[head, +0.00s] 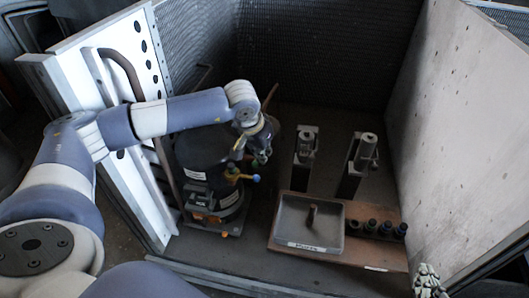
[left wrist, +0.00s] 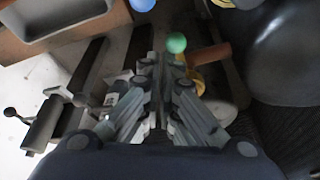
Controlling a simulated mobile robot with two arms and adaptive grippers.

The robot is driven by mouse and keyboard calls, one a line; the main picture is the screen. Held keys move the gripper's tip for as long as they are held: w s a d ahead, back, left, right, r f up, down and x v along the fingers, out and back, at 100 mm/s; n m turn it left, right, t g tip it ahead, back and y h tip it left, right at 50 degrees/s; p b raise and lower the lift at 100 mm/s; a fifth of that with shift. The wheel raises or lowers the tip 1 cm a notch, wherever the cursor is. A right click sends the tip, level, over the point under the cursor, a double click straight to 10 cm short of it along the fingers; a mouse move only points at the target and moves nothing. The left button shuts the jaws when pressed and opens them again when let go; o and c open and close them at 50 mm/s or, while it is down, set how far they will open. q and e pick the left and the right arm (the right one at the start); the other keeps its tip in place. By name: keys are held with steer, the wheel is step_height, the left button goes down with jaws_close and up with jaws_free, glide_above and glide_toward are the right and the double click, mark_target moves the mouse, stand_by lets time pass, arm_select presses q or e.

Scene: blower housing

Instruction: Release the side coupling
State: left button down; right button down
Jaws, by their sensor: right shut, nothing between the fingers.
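A black rounded housing (head: 205,150) stands left of centre in the head view and shows at the upper right of the left wrist view (left wrist: 285,50). Small coloured fittings sit on its right side, including a yellow lever (head: 240,177) with a blue knob (head: 256,179). I cannot tell which part is the side coupling. My left gripper (head: 262,155) is beside the housing's upper right side. In the left wrist view its fingers (left wrist: 158,65) are close together, just below a green ball knob (left wrist: 176,43); whether they grip anything is unclear. My right gripper (head: 428,280) is shut and empty at the lower right.
A brown board (head: 385,254) with a grey tray (head: 290,222) and several dark sockets (head: 386,227) lies right of the housing. Two upright clamp-like fixtures (head: 303,160) (head: 362,160) stand behind it. A white perforated panel (head: 150,190) and a pale wall (head: 460,130) flank the space.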

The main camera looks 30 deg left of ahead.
arm_select(q)
steer(key=shift+s+d+f, duration=0.1)
steer(key=shift+s, duration=0.2)
steer(key=v, duration=1.2)
steer(key=shift+w, duration=0.2)
